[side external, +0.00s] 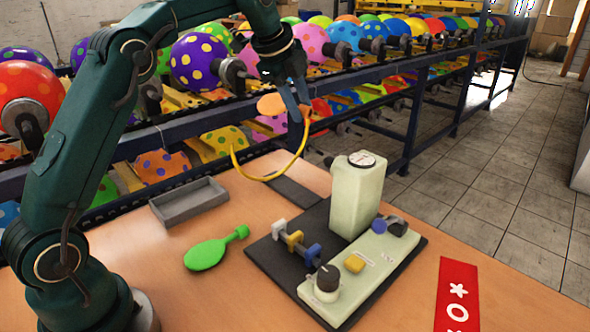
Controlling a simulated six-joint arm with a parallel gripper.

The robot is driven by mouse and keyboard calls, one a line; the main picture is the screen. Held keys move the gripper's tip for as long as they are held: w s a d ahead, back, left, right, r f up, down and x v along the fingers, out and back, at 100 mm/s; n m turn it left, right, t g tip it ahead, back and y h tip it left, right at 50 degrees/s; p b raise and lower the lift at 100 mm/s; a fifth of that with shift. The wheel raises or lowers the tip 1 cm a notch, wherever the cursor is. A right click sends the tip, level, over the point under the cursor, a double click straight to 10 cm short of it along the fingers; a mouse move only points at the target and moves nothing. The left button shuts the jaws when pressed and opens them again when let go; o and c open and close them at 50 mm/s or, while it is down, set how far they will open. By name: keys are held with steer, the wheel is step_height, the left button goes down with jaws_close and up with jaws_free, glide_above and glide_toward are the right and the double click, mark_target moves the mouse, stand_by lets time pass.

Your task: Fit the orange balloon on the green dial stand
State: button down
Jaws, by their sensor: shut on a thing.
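My gripper (297,106) is shut on the orange balloon (269,105), high above the table and to the left of the green dial stand. The balloon is small and flat in view, and sticks out to the left of the fingers. Its neck is hidden at the jaws. The green dial stand (352,200) is a pale green upright block with a round white dial (361,160) on top. It stands on a dark base plate (268,250), and the balloon is well apart from it.
A bright green balloon (206,254) lies on the table left of the base plate. A grey tray (188,204) sits behind it.

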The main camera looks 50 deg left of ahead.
steer(key=shift+w+a+r+m+h, duration=0.25)
steer(key=shift+w+a+m+h, duration=0.2)
steer(key=shift+w+m, duration=0.3)
steer(key=d+f, duration=0.4)
steer(key=f, duration=0.6)
stand_by(0.3)
steer(key=shift+s+d, duration=0.1)
steer(key=shift+d, duration=0.45)
stand_by(1.5)
steer(key=c, duration=0.5)
jaws_free()
steer(key=shift+c, duration=0.2)
steer(key=v, duration=0.9)
